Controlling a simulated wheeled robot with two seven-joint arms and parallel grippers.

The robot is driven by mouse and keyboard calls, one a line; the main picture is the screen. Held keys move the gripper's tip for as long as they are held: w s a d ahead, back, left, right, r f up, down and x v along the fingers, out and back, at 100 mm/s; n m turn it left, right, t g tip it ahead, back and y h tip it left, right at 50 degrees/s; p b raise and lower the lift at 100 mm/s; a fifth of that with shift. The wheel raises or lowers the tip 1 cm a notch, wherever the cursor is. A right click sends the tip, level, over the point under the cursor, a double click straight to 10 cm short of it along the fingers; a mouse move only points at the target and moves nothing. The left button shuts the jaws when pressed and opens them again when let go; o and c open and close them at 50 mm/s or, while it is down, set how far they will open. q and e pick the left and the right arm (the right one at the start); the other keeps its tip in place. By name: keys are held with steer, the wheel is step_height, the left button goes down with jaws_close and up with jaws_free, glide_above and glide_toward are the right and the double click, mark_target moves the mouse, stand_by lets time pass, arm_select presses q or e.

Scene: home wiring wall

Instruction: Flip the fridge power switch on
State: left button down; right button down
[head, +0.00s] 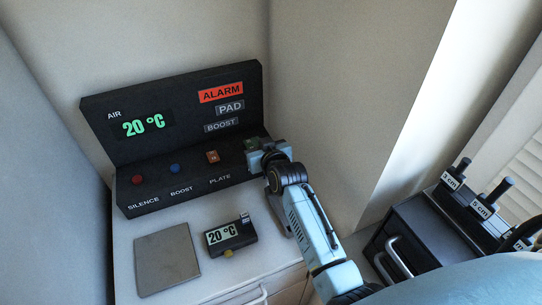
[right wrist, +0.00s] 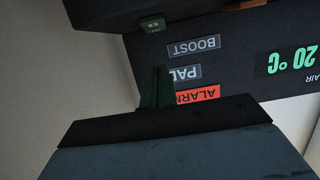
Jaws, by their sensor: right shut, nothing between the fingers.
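A black control panel (head: 170,110) stands on a white cabinet top in the head view. Its sloped front holds a rocker switch in an orange frame (head: 212,156) above the label PLATE. A green switch (head: 252,143) sits at its right end, partly hidden by my right gripper. In the right wrist view the green switch (right wrist: 152,24) is at the top, just beyond the fingertips. No label reading fridge shows. My right gripper (head: 257,160) is shut and empty, close to the green switch; its fingers (right wrist: 156,88) also show in the wrist view. I cannot tell whether they touch.
The panel has a red button (head: 138,180), a blue button (head: 175,169), a 20 °C display (head: 143,126) and a lit ALARM sign (head: 221,93). A grey plate (head: 166,259) and a small 20 °C device (head: 230,238) lie in front. A dark drawer unit (head: 410,235) stands at right.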

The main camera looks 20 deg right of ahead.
steer(key=s, duration=0.9)
steer(key=shift+a, duration=0.15)
steer(key=shift+r, duration=0.15)
